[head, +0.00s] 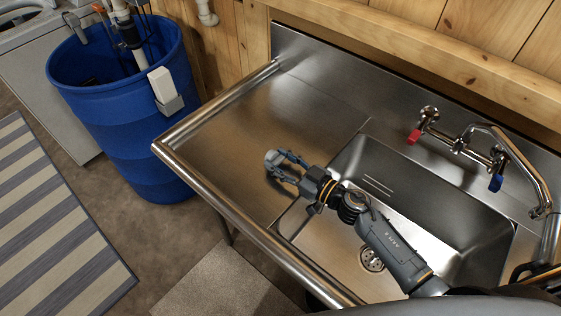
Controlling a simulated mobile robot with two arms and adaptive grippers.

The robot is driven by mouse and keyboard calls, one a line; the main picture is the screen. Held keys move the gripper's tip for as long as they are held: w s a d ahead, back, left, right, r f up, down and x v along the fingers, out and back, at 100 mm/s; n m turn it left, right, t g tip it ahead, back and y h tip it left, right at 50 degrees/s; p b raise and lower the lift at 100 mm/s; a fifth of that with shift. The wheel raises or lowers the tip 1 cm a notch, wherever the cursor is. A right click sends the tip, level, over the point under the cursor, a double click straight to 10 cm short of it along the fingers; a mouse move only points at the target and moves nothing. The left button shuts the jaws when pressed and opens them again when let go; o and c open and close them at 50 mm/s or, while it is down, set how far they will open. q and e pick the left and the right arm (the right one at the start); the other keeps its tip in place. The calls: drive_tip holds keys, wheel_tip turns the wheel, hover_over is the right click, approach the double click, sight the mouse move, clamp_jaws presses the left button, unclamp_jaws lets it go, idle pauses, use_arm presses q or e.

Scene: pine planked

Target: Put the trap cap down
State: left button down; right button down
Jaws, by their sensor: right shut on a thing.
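My right gripper (285,166) reaches in over the steel drainboard (225,135), left of the sink basin. It is shut on a small grey piece, the trap cap (272,158), which shows at the tips of its fingers. Part of the cap is hidden by the fingers. I cannot tell whether the cap touches the drainboard or is held just above it. My left gripper is not in view.
The sink basin (440,200) with its drain (371,258) lies under my right arm. A faucet (500,160) with red and blue handles stands at the back right. A raised rim (215,205) edges the drainboard. A blue barrel (130,120) stands left. The drainboard around the gripper is clear.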

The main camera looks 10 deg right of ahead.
drive_tip(key=shift+f, duration=0.25)
drive_tip(key=c, duration=0.7)
unclamp_jaws()
drive_tip(key=shift+r, duration=0.1)
drive_tip(key=shift+c, duration=0.2)
drive_tip(key=shift+r, duration=0.25)
drive_tip(key=b+v, duration=0.1)
drive_tip(key=v, duration=1.1)
drive_tip(key=shift+b, duration=0.4)
